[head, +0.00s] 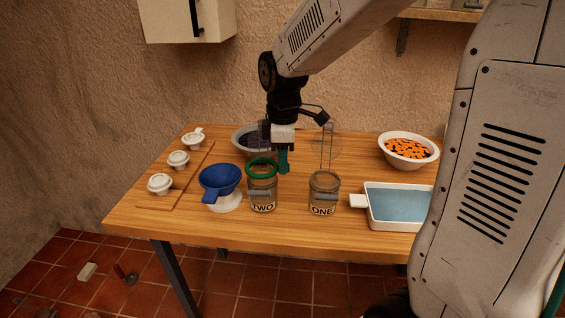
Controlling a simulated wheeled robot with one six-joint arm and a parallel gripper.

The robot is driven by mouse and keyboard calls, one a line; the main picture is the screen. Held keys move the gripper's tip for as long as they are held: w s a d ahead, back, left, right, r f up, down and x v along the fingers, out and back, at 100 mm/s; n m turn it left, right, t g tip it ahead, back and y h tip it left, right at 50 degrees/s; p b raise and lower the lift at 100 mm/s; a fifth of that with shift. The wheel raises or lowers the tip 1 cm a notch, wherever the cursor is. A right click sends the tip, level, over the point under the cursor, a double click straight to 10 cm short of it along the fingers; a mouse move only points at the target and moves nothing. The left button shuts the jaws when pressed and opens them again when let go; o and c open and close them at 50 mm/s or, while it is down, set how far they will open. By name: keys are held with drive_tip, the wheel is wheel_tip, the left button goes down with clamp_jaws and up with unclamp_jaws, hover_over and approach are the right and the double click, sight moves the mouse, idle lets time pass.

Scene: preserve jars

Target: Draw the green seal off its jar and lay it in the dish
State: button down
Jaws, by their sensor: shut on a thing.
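The green seal (262,162) is a ring at the mouth of the glass jar marked TWO (263,198). I cannot tell whether it still touches the rim. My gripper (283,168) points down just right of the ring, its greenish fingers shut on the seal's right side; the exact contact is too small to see. A second glass jar, marked ONE (324,196), stands to the right with its wire bail and lid raised. A shallow white-rimmed dish (394,227) with a blue inside lies further right, its right end hidden behind my body.
A blue funnel (220,178) stands left of jar TWO on a white base. Several white lidded pots (178,159) stand on a board at left. A dark-filled bowl (243,137) sits behind the gripper. A white bowl (407,163) of orange slices stands back right.

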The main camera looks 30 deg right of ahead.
drive_tip(key=shift+r, duration=0.45)
drive_tip(key=shift+r, duration=2)
